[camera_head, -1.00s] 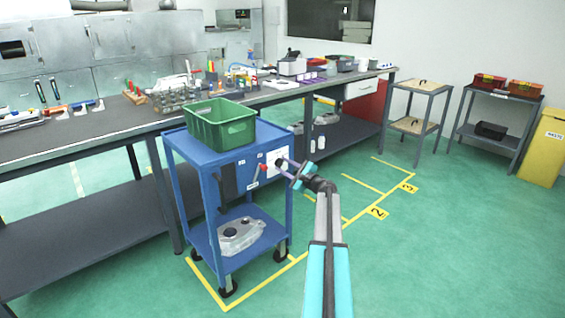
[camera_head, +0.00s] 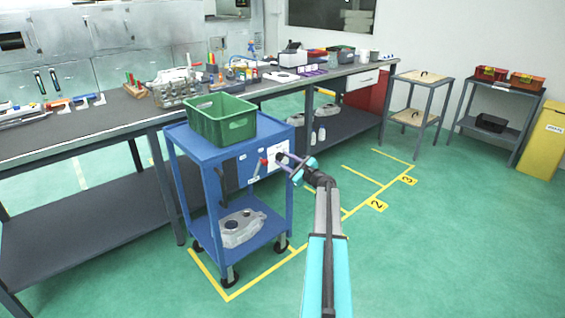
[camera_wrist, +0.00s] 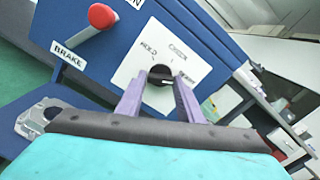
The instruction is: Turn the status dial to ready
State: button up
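The status dial is a black round knob (camera_wrist: 158,92) with a white mark, on a white plate (camera_wrist: 190,66) on the blue cart's end panel. In the wrist view the mark points to the right. Small printed labels stand around the dial, tilted and hard to read. My gripper (camera_wrist: 160,84) has its two purple fingers on either side of the knob, with little or no gap; I cannot tell whether they press on it. In the head view my gripper (camera_head: 287,160) reaches the panel from the right and hides most of the dial.
A red knob (camera_wrist: 101,16) and a BRAKE label (camera_wrist: 68,56) are beside the plate. The blue cart (camera_head: 196,149) carries a green crate (camera_head: 222,112) on top and a grey casting (camera_head: 240,228) below. A long workbench (camera_head: 80,135) runs behind. The floor to the right is clear.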

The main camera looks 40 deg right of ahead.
jog(key=o, duration=0.3)
jog(key=s+a, duration=0.1)
jog(key=s, duration=1.2)
jog(key=shift+s, duration=0.4)
